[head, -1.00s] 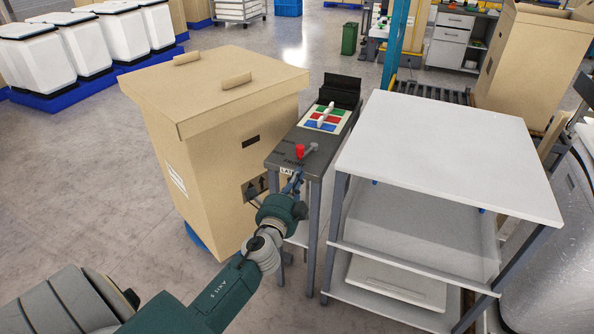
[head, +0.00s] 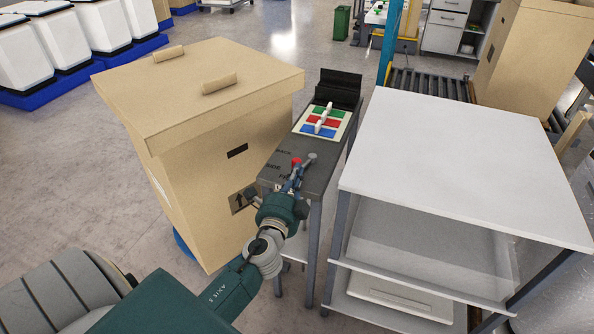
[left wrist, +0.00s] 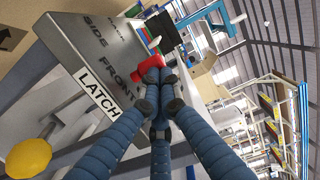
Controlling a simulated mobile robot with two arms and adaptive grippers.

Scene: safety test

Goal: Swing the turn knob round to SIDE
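The turn knob, with a red part (head: 297,161) and a grey rounded end (head: 312,157), sits on a narrow dark table (head: 318,174). BACK, SIDE and FRONT are lettered beside it. The red part also shows in the left wrist view (left wrist: 122,70), with a LATCH label (left wrist: 98,92) nearby. My left gripper (head: 294,176) reaches in from the near side, its fingers at the red part. In the left wrist view its blue fingers (left wrist: 157,75) come together, tips overlapping the red part. Whether they grip it is hidden. My right gripper is in neither view.
A large cardboard box (head: 205,130) stands close on the left. A white-topped shelf unit (head: 450,165) stands close on the right. A board with coloured squares (head: 325,122) lies behind the knob. A yellow round knob (left wrist: 29,158) shows low in the left wrist view.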

